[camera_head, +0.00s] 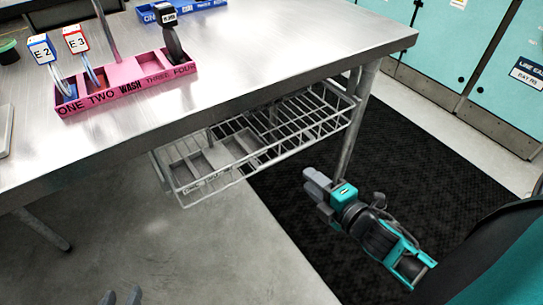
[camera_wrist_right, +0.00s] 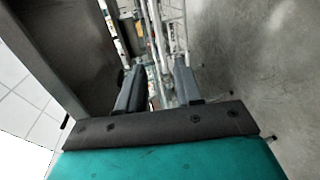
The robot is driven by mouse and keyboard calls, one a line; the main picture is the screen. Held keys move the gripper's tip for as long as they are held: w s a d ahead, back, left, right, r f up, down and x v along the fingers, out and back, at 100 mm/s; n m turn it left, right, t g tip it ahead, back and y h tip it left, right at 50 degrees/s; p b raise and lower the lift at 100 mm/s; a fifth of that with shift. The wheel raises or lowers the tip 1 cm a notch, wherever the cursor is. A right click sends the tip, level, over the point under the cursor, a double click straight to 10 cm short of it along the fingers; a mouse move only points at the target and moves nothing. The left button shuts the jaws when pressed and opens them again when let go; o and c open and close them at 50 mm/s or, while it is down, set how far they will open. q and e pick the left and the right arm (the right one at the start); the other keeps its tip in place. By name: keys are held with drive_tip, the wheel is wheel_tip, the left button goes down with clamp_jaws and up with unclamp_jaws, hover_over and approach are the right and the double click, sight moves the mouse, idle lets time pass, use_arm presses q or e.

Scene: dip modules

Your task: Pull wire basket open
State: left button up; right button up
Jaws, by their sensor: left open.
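The wire basket (camera_head: 290,127) hangs under the metal table, with its near left end reaching out toward the open floor. My right gripper (camera_head: 312,186) is at the basket's front side, to the right of and below its rim in the head view. In the right wrist view, its two fingers (camera_wrist_right: 158,88) are spread apart, with basket wires (camera_wrist_right: 155,35) showing between and beyond them. I cannot tell whether they touch.
A grey divided tray (camera_head: 203,163) sits in the basket. The metal table (camera_head: 270,45) carries a pink rack (camera_head: 127,86) with labelled modules and a blue rack (camera_head: 190,8). A table leg (camera_head: 355,120) stands behind my right gripper. Bare floor lies at the front left.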

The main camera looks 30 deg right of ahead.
sight(284, 158)
drive_tip(key=shift+b+x, duration=1.2)
drive_tip(key=shift+x, duration=5.2)
drive_tip(key=shift+c, duration=0.5)
clamp_jaws()
